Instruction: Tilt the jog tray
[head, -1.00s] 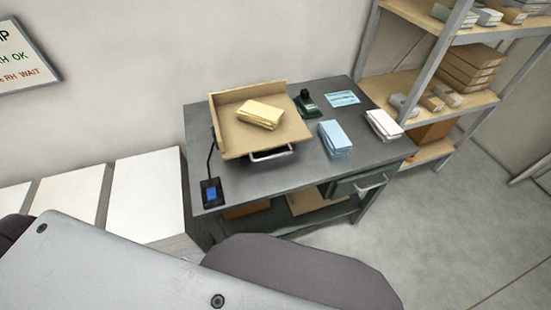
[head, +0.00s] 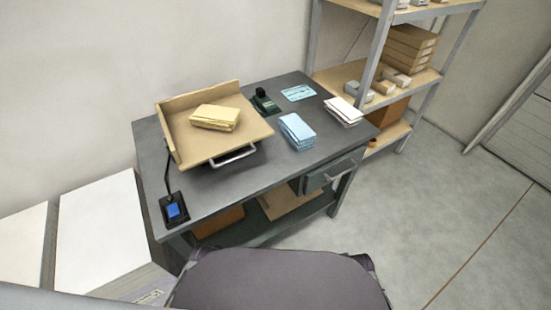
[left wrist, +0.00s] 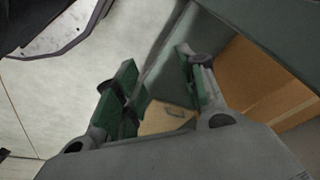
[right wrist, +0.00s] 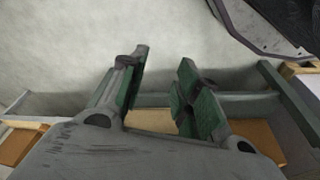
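The jog tray (head: 240,143) is a tan wooden tray with raised walls at its back and left. It sits on the grey workbench (head: 200,195), and a stack of yellow paper (head: 215,117) lies in it. A metal handle (head: 233,156) shows at its front edge. Neither gripper shows in the head view. My left gripper (left wrist: 160,85) is open and empty in the left wrist view, with the bench's lower part and a brown box behind it. My right gripper (right wrist: 160,88) is open and empty in the right wrist view. The tray shows in neither wrist view.
On the bench are a blue stack (head: 297,131), a white stack (head: 343,110), a blue card (head: 298,92), a dark green device (head: 264,101) and a small unit with a blue screen (head: 174,209). Shelving (head: 375,60) stands right. White stacks (head: 100,230) stand left. Floor at right is clear.

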